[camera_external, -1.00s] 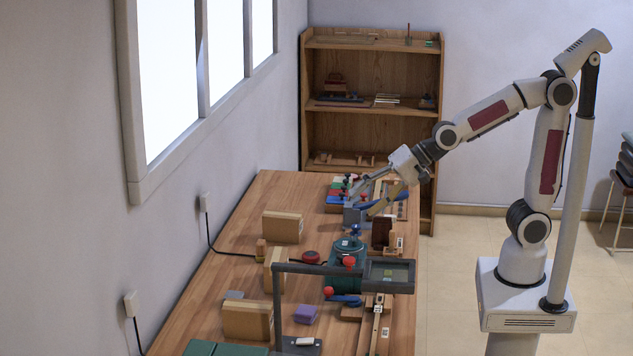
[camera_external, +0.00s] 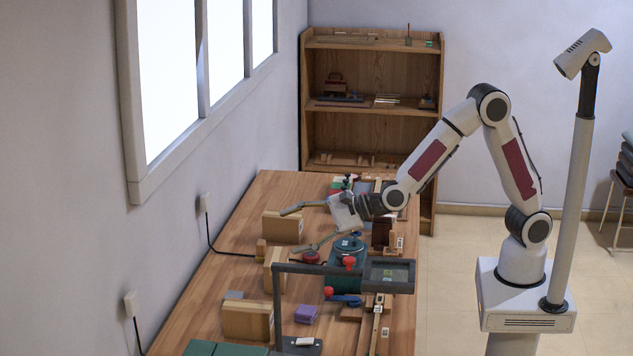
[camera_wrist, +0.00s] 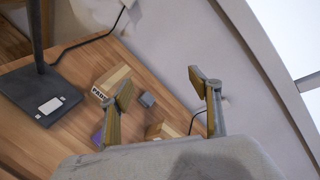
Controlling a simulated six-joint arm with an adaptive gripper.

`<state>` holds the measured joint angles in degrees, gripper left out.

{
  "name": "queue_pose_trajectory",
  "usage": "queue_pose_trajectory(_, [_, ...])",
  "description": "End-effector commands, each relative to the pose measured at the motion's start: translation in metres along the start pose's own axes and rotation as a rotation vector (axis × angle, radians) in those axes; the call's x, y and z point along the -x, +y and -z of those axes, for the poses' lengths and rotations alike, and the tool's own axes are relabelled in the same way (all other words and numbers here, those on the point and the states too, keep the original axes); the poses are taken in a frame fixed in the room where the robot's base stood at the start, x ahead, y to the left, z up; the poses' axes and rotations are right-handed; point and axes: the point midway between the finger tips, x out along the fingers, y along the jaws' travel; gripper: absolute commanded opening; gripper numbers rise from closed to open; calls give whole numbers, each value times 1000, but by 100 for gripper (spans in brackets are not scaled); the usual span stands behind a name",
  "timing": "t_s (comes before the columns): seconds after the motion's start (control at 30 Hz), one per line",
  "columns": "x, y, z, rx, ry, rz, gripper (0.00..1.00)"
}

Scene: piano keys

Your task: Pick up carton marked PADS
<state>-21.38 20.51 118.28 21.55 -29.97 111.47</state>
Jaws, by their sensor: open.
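A brown carton (camera_wrist: 113,80) shows in the wrist view with dark lettering on its end that seems to read PADS; the left finger partly covers it. By its neighbours, it appears to be the front carton (camera_external: 248,320) in the external view. My gripper (camera_external: 292,233) is open and empty above the far half of the table, its fingers spread wide, pointing left. In the wrist view my gripper (camera_wrist: 160,84) shows both fingers apart, with nothing between the pads. A second carton (camera_wrist: 160,130) lies low between the fingers, its lettering not visible.
Another carton (camera_external: 282,227) stands near the wall. A purple block (camera_external: 307,313) and a grey block (camera_wrist: 147,99) lie near the front carton. A cable runs along the wall.

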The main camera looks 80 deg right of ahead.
Motion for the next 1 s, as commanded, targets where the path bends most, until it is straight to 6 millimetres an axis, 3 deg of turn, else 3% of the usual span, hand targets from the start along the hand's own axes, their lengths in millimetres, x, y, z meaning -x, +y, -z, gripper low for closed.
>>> queue_pose_trajectory(0.2, [-34, 22, -4, -213, -26, 68, 62])
queue_pose_trajectory(0.5, [-68, 55, -4, -500, -85, 164, 62])
queue_pose_trajectory(1.0, [-96, 113, 5, -898, -232, 288, 62])
